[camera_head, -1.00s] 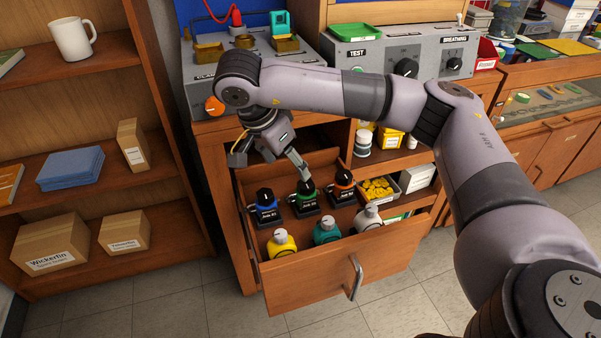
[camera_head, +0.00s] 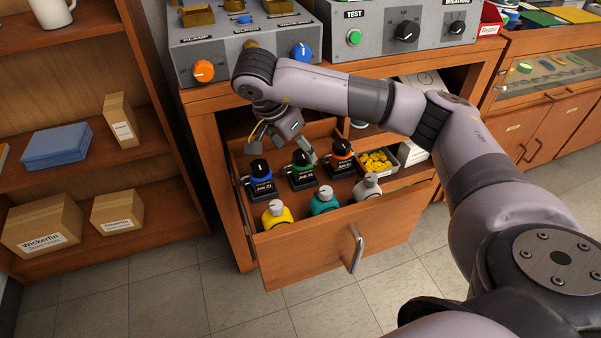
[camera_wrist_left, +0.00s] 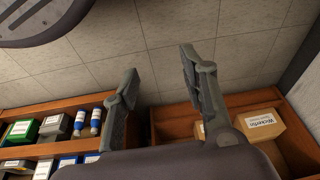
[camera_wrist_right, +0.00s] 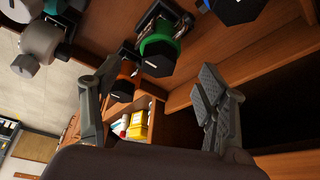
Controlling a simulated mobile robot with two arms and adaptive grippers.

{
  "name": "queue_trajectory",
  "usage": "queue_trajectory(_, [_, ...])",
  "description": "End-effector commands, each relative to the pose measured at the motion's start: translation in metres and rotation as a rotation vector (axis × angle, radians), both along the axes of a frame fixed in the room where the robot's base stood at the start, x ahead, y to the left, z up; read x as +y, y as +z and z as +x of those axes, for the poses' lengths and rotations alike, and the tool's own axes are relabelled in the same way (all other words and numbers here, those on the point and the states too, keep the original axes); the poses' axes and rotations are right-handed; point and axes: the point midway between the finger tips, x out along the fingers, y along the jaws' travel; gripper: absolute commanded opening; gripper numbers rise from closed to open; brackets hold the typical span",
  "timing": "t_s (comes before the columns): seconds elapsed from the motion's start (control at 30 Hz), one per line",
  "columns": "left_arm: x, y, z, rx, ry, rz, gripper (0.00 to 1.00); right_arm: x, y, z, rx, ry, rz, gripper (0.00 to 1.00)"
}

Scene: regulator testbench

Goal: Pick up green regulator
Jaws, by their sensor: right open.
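The green regulator (camera_head: 302,176) stands in the open drawer, between the blue regulator (camera_head: 261,182) and the orange regulator (camera_head: 341,163). It has a black knob and a labelled black base. My right gripper (camera_head: 303,143) is just behind and above it, partly hidden by its own wrist. In the right wrist view, the green regulator (camera_wrist_right: 160,48) is beyond the open, empty fingers (camera_wrist_right: 158,74), near the upper middle; the orange regulator (camera_wrist_right: 125,84) shows near the left finger. My left gripper (camera_wrist_left: 160,70) is open and empty over the floor, away from the drawer.
The test bench (camera_head: 395,42) stands above and behind. A shelf with boxes (camera_head: 42,228) is at left. The floor in front is clear.

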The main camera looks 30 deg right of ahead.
Motion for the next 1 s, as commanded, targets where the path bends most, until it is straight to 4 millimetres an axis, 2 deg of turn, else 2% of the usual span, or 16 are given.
queue_trajectory(0.1, [0.0, 0.009, -0.001, -0.005, 0.001, 0.0, 0.4, -0.006, -0.016, 0.001, 0.001, -0.002, 0.0, 0.68])
queue_trajectory(0.33, [0.001, 0.018, -0.001, -0.01, 0.001, 0.0, 0.4, -0.013, -0.031, 0.002, 0.003, -0.001, -0.001, 0.68])
queue_trajectory(0.6, [0.002, 0.042, -0.005, -0.022, 0.003, -0.001, 0.4, -0.029, -0.066, 0.004, 0.002, -0.001, 0.0, 0.68])
queue_trajectory(0.9, [0.002, 0.047, -0.006, -0.023, 0.004, 0.0, 0.4, -0.031, -0.07, 0.005, 0.0, 0.0, 0.0, 0.68])
queue_trajectory(1.0, [0.002, 0.047, -0.006, -0.023, 0.004, 0.0, 0.4, -0.031, -0.07, 0.005, 0.0, 0.0, 0.0, 0.61])
